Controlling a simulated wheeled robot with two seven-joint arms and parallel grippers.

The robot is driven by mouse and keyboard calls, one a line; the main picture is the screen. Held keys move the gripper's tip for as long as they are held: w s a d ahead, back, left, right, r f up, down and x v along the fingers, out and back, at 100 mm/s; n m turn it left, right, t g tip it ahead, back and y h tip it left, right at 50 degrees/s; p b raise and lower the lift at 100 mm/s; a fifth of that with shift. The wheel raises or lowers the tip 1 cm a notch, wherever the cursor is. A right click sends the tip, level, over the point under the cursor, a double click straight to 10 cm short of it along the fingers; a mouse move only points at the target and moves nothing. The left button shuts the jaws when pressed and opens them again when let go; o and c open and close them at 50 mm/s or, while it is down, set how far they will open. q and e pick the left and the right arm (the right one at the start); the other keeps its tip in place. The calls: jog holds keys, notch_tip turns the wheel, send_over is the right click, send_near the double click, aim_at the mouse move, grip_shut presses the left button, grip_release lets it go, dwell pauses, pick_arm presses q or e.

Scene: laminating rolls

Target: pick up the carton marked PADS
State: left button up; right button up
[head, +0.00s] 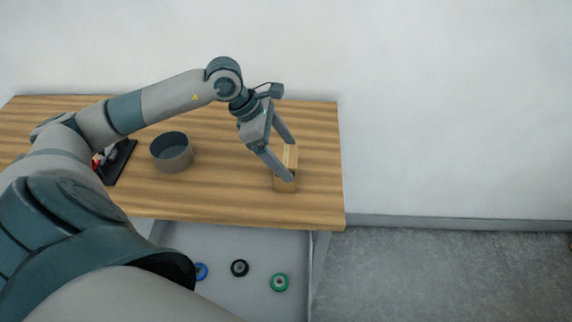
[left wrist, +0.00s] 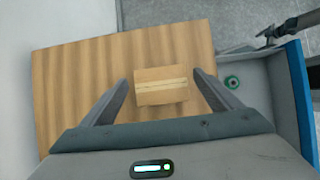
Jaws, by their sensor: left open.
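A small tan carton (head: 285,184) stands on the wooden table near its right end. It also shows in the left wrist view (left wrist: 161,95), with a pale strip across its top. No marking on it can be read. My left gripper (head: 279,160) is open above the carton. In the left wrist view its two fingers (left wrist: 161,83) lie to either side of the carton, with gaps on both sides; I cannot tell how far down they reach. My right gripper does not clearly show in either view.
A grey round container (head: 172,153) stands on the table (head: 225,196) left of the carton. A dark tray (head: 118,163) with red items lies further left, partly behind my arm. Below the front edge, a grey surface holds blue (head: 201,271), black (head: 240,268) and green (head: 279,282) rolls.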

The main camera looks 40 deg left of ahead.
pick_arm(q)
jog(key=shift+d+f+p, duration=0.25)
jog(key=shift+f+p, duration=0.25)
jog(key=shift+p, duration=0.05)
jog(key=p+x, duration=0.1)
jog(key=x, duration=0.2)
jog(key=shift+p, duration=0.35)
jog(key=shift+w+d+f, duration=0.1)
jog(key=shift+w+f, duration=0.05)
jog(key=shift+f, duration=0.35)
jog(key=c, duration=1.4)
